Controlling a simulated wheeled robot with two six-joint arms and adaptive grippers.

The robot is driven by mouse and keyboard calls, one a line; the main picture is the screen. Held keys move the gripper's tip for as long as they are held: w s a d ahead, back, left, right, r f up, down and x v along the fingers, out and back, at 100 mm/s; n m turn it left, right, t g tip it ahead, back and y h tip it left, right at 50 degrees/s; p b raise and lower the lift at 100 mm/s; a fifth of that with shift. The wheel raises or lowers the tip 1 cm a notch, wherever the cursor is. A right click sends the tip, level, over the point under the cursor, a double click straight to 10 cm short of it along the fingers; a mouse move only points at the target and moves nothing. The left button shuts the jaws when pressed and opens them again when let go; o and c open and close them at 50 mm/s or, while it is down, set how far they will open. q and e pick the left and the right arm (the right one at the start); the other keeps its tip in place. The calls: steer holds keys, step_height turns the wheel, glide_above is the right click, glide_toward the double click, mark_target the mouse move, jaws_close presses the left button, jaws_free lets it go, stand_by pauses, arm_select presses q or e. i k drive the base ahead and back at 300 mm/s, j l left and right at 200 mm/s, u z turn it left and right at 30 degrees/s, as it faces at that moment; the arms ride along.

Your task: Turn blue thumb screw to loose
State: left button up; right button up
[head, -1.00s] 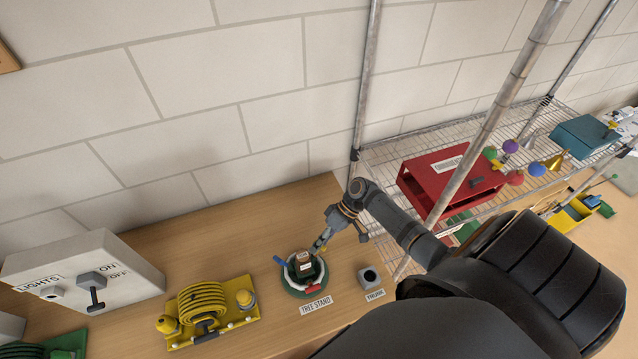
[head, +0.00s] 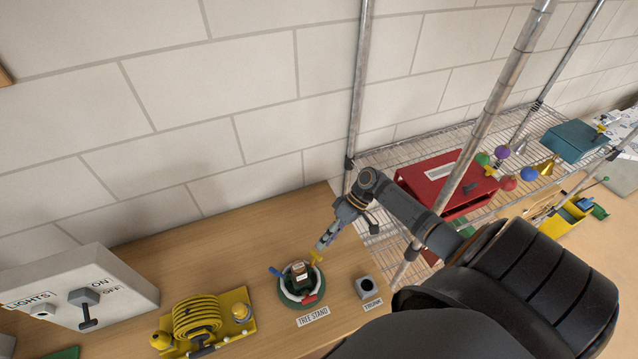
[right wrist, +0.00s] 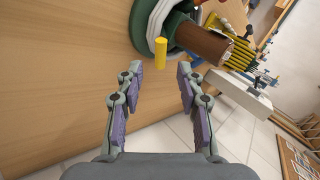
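The tree stand (head: 288,297) is a green base with a white ring, standing on the wooden bench with a short brown trunk (head: 300,270) upright in it. The blue thumb screw (head: 274,271) sticks out on its left side. A yellow screw (head: 315,257) is at the back right and a red one (head: 311,300) at the front. My right gripper (head: 322,244) is just behind the yellow screw. In the right wrist view its fingers (right wrist: 159,70) are open and empty, with the yellow screw (right wrist: 160,53) just ahead between the tips. My left gripper is out of view.
A grey trunk holder (head: 368,287) stands right of the stand. A yellow cord reel (head: 203,320) and the lights switch box (head: 80,292) are to the left. A wire shelf with metal posts (head: 356,110) and a red box (head: 446,180) rises at the right. Bench space behind the stand is clear.

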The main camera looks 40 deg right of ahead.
mark_target(276, 272)
steer(key=k+j, duration=0.8)
steer(key=j, duration=0.1)
